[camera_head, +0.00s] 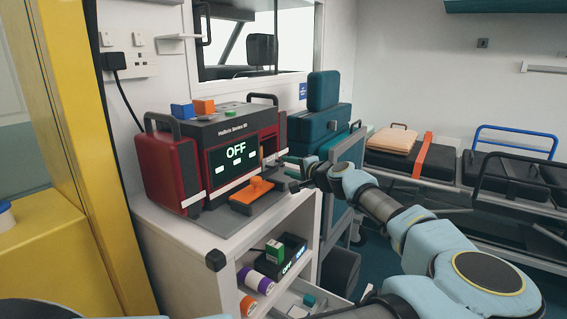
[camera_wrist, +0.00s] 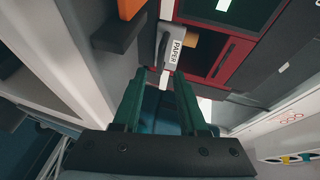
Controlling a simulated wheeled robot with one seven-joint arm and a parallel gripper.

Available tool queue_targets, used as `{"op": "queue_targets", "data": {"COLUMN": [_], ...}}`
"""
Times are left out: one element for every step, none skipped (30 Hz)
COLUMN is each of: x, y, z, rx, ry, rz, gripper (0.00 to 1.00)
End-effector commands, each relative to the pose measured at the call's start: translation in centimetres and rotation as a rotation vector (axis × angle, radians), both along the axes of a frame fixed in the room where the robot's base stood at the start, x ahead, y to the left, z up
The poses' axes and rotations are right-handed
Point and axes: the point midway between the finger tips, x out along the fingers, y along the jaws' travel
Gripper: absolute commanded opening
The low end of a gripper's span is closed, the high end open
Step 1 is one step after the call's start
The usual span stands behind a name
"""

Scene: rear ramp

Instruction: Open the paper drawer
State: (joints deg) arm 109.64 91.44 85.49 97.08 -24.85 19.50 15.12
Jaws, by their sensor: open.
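The paper drawer (camera_wrist: 170,38) shows in the wrist view as a small grey front with a white label reading PAPER, on the red and dark machine (camera_wrist: 226,58). A dark slot or bar runs beside the label. In the head view, the machine (camera_head: 236,158) stands on a white cabinet with its screen reading OFF; its right side, with the drawer, is mostly hidden. My gripper (camera_wrist: 160,78) is open, its two green fingers just short of the label, with nothing seen between them. In the head view, my gripper (camera_head: 292,172) is at the machine's right side.
An orange paddle (camera_head: 252,189) lies on a grey tray before the screen. The white cabinet (camera_head: 197,236) holds a dark bin and rolls below. Teal bags (camera_head: 318,118) stand behind my gripper. A stretcher (camera_head: 436,165) is at the right.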

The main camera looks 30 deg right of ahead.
Motion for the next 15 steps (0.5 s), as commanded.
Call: {"op": "queue_targets", "data": {"x": [0.9, 1.2, 1.7, 2.0, 2.3, 2.5, 2.7, 2.8, 3.0, 3.0, 3.1, 3.1, 3.1, 3.1, 3.1], "y": [0.2, 0.2, 0.2, 0.3, 0.3, 0.3, 0.3, 0.3, 0.3, 0.3, 0.3, 0.3, 0.3, 0.3, 0.3], "z": [0.0, -0.1, -0.2, -0.3, -0.4, -0.5, -0.5, -0.6, -0.6, -0.6, -0.7, -0.7, -0.7, -0.7, -0.7], "rx": [0.001, 0.001, 0.001, 0.000, 0.000, 0.000, 0.000, 0.000, 0.000, 0.000, 0.000, 0.000, 0.000, 0.000, 0.000], "ry": [0.000, 0.000, 0.000, 0.000, 0.000, 0.001, 0.001, 0.001, 0.001, 0.001, 0.001, 0.001, 0.001, 0.001, 0.001], "rz": [0.003, 0.002, 0.002, 0.002, 0.002, 0.001, 0.001, 0.001, 0.001, 0.000, 0.000, 0.000, 0.000, 0.000, 0.000], "gripper": [0.42, 0.42, 0.42, 0.42, 0.42, 0.42, 0.42, 0.42, 0.42, 0.42, 0.42, 0.42, 0.42, 0.42, 0.42]}}
